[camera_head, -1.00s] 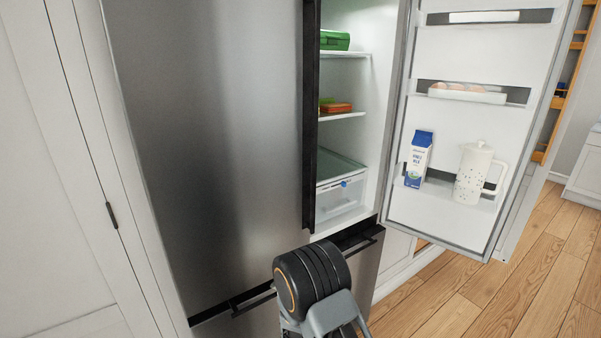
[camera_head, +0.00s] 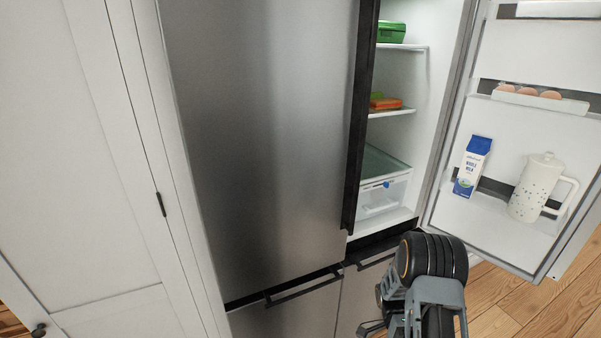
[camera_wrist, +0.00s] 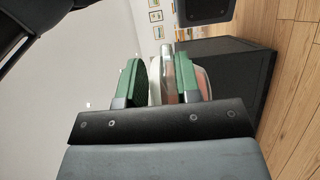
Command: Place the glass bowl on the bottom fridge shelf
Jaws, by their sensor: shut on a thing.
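My gripper (camera_wrist: 157,78) is shut on a clear glass bowl (camera_wrist: 167,62), its green pads on either side of the rim in the wrist view. Much of the bowl is hidden behind the pads. In the head view my arm stands low in front of the fridge; the bowl cannot be made out there. The fridge's right door is open. The bottom shelf (camera_head: 386,163) is a glass pane above a clear drawer, partly hidden by the closed left door's edge. No object shows on its visible part.
An orange-green item (camera_head: 386,103) and a green box (camera_head: 391,33) sit on higher shelves. The open door (camera_head: 507,190) holds a milk carton (camera_head: 471,165), white pitcher (camera_head: 540,188) and eggs (camera_head: 530,92). The closed left door (camera_head: 265,140) borders the opening. White cabinets stand left.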

